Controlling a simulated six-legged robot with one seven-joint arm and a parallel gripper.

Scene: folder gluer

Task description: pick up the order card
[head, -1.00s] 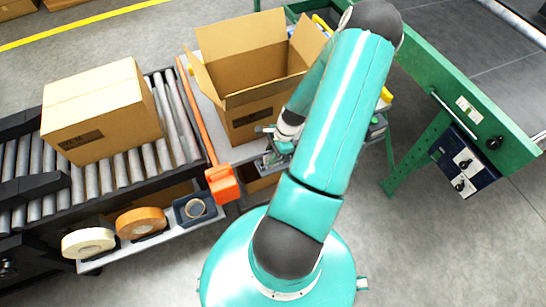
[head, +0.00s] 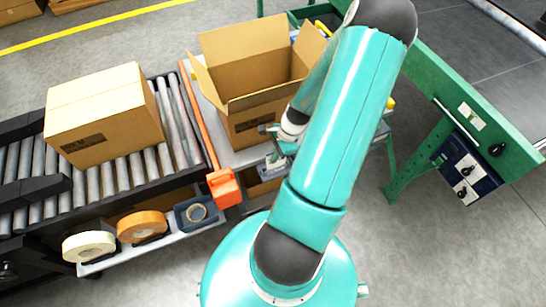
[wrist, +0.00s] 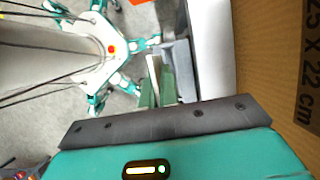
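My gripper (wrist: 157,88) reaches down beside the open carton, at a grey holder (wrist: 179,70) on the side of the packing table. In the wrist view its two green fingers stand apart, with a narrow gap between them. A thin pale strip (wrist: 152,66) shows at that gap; it may be the order card seen on edge, but no print is visible. I cannot tell whether the fingers touch it. In the head view my gripper (head: 277,140) and arm hide much of this spot, and no card can be made out there.
The open carton (head: 252,80) stands close beside my gripper. A closed carton (head: 103,115) rests on the roller conveyor (head: 185,135). Tape rolls (head: 142,226) lie on a shelf below, near an orange block (head: 224,188). A green machine frame (head: 460,95) stands at the right.

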